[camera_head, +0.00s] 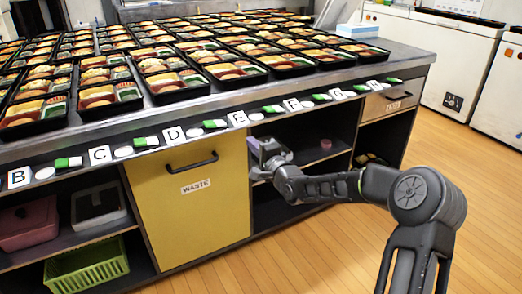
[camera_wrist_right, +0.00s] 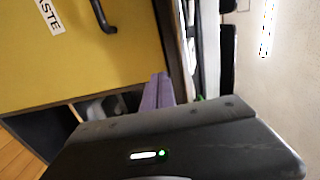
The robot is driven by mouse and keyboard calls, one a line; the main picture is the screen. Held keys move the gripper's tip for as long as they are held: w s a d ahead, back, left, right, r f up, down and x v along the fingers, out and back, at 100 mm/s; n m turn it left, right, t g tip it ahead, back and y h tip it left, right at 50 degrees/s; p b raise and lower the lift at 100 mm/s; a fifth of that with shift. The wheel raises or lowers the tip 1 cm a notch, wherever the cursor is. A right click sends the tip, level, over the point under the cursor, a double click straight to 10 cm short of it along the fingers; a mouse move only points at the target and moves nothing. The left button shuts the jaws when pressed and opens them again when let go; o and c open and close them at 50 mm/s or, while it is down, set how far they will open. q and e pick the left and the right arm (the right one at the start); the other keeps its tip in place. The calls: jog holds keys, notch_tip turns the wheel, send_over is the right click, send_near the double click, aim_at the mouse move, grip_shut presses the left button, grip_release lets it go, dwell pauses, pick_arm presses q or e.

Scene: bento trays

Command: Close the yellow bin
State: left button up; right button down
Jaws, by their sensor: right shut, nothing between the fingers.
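The yellow bin (camera_head: 215,222) is set in the counter front. Its panel has a dark handle (camera_head: 192,162) and a label reading WASTE (camera_head: 196,187). The panel stands upright under the counter edge; I cannot tell whether a small gap remains behind it. My right gripper (camera_head: 262,148) is shut and empty at the panel's upper right edge, in front of the open shelf. In the right wrist view, the purple-grey fingers (camera_wrist_right: 158,92) are beside the edge of the yellow panel (camera_wrist_right: 100,60); contact is unclear. My left gripper is not in view.
The counter top holds rows of filled bento trays (camera_head: 185,80). Lettered tags and green-and-white pieces line its front edge. Left of the bin, shelves hold a pink box (camera_head: 28,224) and a green basket (camera_head: 88,268). The wooden floor (camera_head: 310,245) in front is clear.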

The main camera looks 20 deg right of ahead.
jog(key=s, duration=0.4)
jog(key=shift+s+d+p, duration=0.1)
jog(key=shift+s+p, duration=0.1)
jog(key=shift+p, duration=0.1)
jog(key=s+a+f+n+g, duration=0.3)
jog(key=s+f, duration=0.1)
jog(key=f, duration=0.4)
jog(key=s+a+f+n+g+y, duration=0.1)
jog(key=s+a+f+n+g, duration=0.2)
jog(key=f, duration=0.6)
jog(key=s+a+f+n+g, duration=0.25)
jog(key=s+f, duration=0.25)
jog(key=f, duration=0.3)
jog(key=s+a+f+n+g+y, duration=0.1)
jog(key=s+a+f+n+g, duration=0.15)
jog(key=s+a+f, duration=0.55)
jog(key=s+a+f+n+g, duration=0.2)
jog(key=s+a+g, duration=0.1)
jog(key=s, duration=0.8)
jog(key=s+a+f+n+g+y, duration=0.1)
jog(key=s+a+f+n+g, duration=0.15)
jog(key=s+a+f, duration=0.55)
notch_tip(320, 180, up, 29)
jog(key=s+d+p, duration=0.1)
jog(key=s+p, duration=0.1)
jog(key=p, duration=2.3)
jog(key=shift+s+d+f+g+p, duration=0.15)
jog(key=shift+s+f+g+p, duration=0.05)
jog(key=shift+s+g+p, duration=0.15)
